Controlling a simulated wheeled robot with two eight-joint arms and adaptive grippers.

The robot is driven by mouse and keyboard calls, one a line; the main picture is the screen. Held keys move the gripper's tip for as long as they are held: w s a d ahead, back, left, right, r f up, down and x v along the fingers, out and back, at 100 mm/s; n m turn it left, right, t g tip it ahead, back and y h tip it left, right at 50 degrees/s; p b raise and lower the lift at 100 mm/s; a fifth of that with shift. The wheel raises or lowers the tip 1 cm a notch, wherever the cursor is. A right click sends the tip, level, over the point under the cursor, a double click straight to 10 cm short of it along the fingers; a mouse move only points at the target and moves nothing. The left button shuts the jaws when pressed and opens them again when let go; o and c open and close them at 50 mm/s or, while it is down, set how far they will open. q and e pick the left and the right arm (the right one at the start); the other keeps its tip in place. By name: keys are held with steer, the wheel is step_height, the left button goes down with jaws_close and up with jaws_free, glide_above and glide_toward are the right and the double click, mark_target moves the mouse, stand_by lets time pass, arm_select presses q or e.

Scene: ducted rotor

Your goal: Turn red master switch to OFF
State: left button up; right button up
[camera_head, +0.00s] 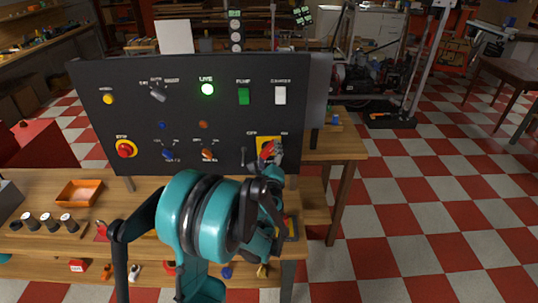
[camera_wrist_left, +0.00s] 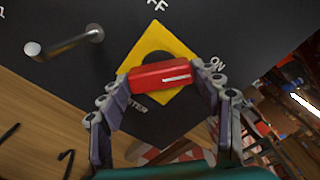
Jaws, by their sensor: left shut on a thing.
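The red master switch (camera_wrist_left: 158,76) is a red handle on a yellow diamond plate (camera_wrist_left: 178,42), fixed to the black panel. In the left wrist view the handle lies nearly level across the plate, and its white mark is at the end toward the ON label. The OFF label is above the plate. My left gripper (camera_wrist_left: 164,82) has its two fingers closed on the ends of the handle. In the head view my left gripper (camera_head: 271,159) is at the panel's lower right and partly covers the switch (camera_head: 267,147). My right gripper is in neither view.
The black panel (camera_head: 130,82) also holds a lit green LIVE lamp (camera_head: 207,89), a red stop button (camera_head: 125,149), and several knobs and rockers. A metal lever (camera_wrist_left: 65,42) sticks out left of the switch. An orange tray (camera_head: 79,193) is on the wooden bench.

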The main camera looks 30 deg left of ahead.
arm_select(q)
steer(key=n+b, duration=0.1)
steer(key=n, duration=0.7)
steer(key=shift+b, duration=0.3)
steer(key=n, duration=0.4)
steer(key=shift+b, duration=0.3)
steer(key=n, duration=0.4)
steer(key=shift+n, duration=0.5)
steer(key=o, duration=1.1)
